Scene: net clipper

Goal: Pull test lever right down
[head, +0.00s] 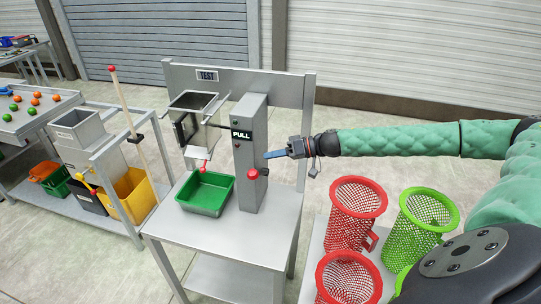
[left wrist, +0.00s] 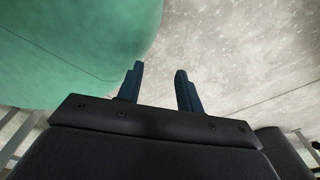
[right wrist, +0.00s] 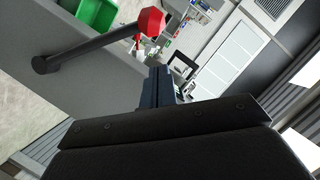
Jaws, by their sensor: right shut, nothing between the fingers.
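The test stand has a grey post (head: 249,150) with a black PULL sign (head: 241,135). The test lever's red knob (head: 253,174) sits low on the post, below the sign. In the right wrist view the lever is a dark rod (right wrist: 90,48) running from the grey post to a red knob (right wrist: 151,21). My right gripper (head: 270,155) is shut and empty beside the post's right side, above the knob in the head view. Its closed fingers (right wrist: 158,88) are apart from the knob. My left gripper (left wrist: 160,85) is open and empty; it is outside the head view.
A metal hopper box (head: 195,105) and green tray (head: 207,192) are on the stand's table (head: 215,240). Red baskets (head: 358,205) and a green basket (head: 428,212) stand at the right. A cart with yellow bin (head: 133,193) is at the left.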

